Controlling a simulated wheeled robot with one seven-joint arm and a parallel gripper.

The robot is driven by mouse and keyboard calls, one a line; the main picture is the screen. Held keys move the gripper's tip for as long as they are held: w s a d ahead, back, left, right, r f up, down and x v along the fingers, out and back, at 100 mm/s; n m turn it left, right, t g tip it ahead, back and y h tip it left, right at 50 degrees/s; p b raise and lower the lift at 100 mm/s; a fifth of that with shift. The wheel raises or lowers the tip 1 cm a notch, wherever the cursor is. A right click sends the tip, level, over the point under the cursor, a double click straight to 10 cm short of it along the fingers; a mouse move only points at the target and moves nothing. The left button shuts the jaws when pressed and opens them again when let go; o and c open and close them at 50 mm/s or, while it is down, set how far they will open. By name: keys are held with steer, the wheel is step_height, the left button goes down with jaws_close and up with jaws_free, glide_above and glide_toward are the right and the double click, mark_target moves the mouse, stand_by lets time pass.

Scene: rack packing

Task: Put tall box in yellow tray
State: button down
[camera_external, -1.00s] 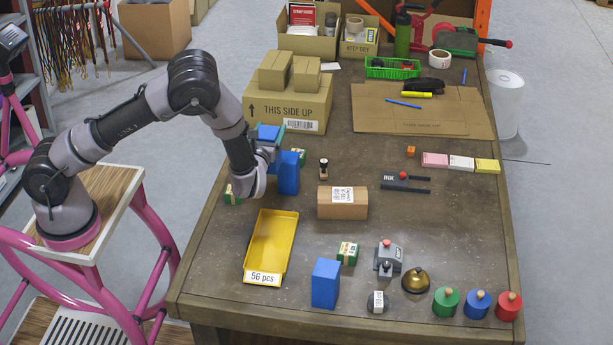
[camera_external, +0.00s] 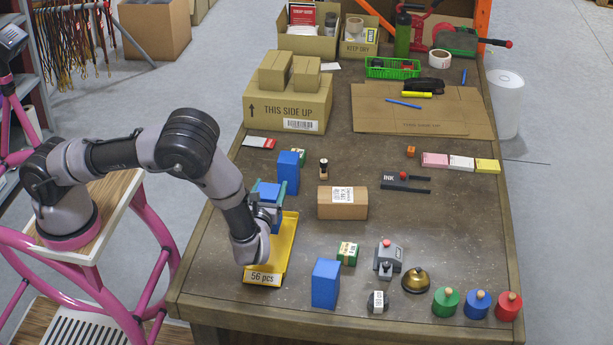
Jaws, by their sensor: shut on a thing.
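My gripper (camera_external: 268,198) is shut on a blue box (camera_external: 266,190), held above the far end of the yellow tray (camera_external: 285,245). The arm covers the left side of the tray and the lower part of the held box, so the gap between box and tray cannot be told. The tray lies on the table with a "56 pcs" label at its near end; its visible part is empty. A second blue box (camera_external: 288,172) stands behind the tray. A third blue box (camera_external: 326,284) stands upright to the right of the tray's near end.
A brown carton (camera_external: 342,210) and a small green-and-white box (camera_external: 347,253) stand right of the tray. A grey stapler-like device (camera_external: 388,260) and a brass bell (camera_external: 415,280) are further right. A large carton (camera_external: 287,108) stands behind. The table's left edge is close to the tray.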

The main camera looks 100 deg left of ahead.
step_height(320, 180, down, 9)
steer(key=shift+r, duration=0.1)
stand_by(0.3)
jaws_free()
steer(key=shift+f, duration=0.2)
